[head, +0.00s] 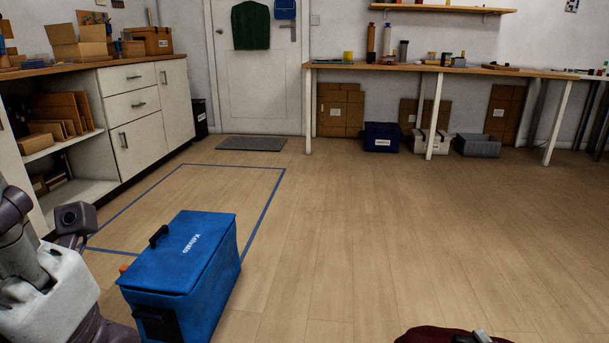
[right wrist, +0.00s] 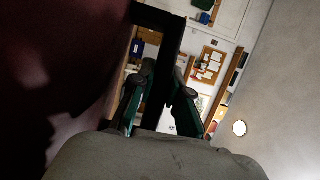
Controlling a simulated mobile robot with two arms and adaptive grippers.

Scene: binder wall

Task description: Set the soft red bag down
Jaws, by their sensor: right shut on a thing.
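The soft red bag (head: 430,335) shows only as a dark red top at the bottom edge of the head view, right of centre. In the right wrist view its dark red side (right wrist: 50,60) fills the left, in shadow. My right gripper (right wrist: 163,72) is shut on the bag's black strap, which passes between its fingers. A small grey part of the right gripper (head: 480,336) shows over the bag in the head view. The bag's underside is out of sight. My left arm comes in at the lower left of the head view; its fingers are not visible.
A blue cooler box (head: 185,270) stands on the floor, partly over a blue taped rectangle (head: 275,185). White cabinets (head: 150,115) line the left. A workbench (head: 400,70) with bins beneath stands at the back right. The wooden floor between is clear.

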